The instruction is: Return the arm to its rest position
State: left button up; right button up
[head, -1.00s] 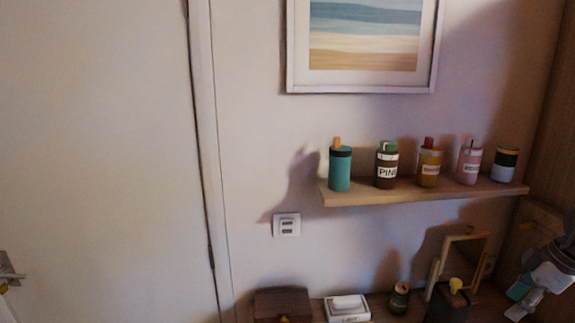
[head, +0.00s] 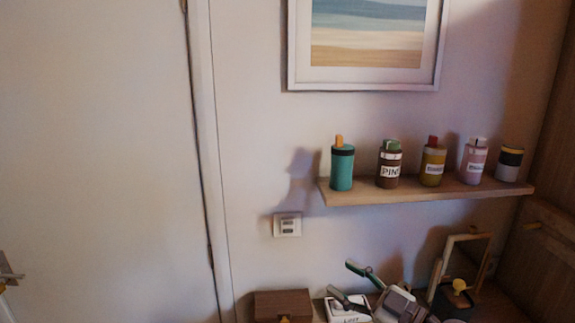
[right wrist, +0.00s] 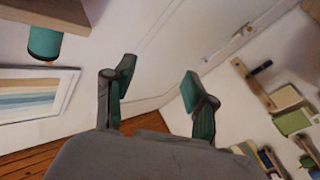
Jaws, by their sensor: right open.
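My right gripper (head: 343,279) is in the lower middle of the head view, above the lower furniture top and in front of the wall. Its two fingers point left and are spread apart, with nothing between them. In the right wrist view the gripper (right wrist: 157,80) also shows open and empty. The gripper partly covers a white box (head: 345,307) in the head view, and I cannot tell whether they touch. My left gripper is not in view.
A wall shelf (head: 425,192) holds several bottles above the gripper. A brown wooden box (head: 282,305) and a framed stand (head: 458,262) flank it below. A white door (head: 95,150) fills the left. The wall between shelf and gripper is clear.

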jog(key=s+d+f+m+h, duration=0.5)
jog(key=s+f+m+h, duration=0.1)
jog(key=f+m+h, duration=0.15)
jog(key=s+d+f+m+h, duration=0.5)
jog(key=f+m+h, duration=0.1)
jog(key=f+h, duration=0.2)
jog(key=s+a+f+g+y, duration=0.1)
jog(key=s+f+g, duration=0.4)
jog(key=s, duration=0.5)
jog(key=s+f+g, duration=0.4)
jog(key=s, duration=0.6)
notch_tip(320, 180, down, 32)
jog(key=s+n+g+b, duration=0.1)
jog(key=s+g+b, duration=0.1)
jog(key=b, duration=0.3)
jog(key=s+d+f+b, duration=0.2)
jog(key=s+f+b, duration=0.1)
jog(key=s+f, duration=1.3)
notch_tip(320, 180, down, 3)
jog(key=shift+d+r+g, duration=0.1)
jog(key=shift+d+g, duration=0.3)
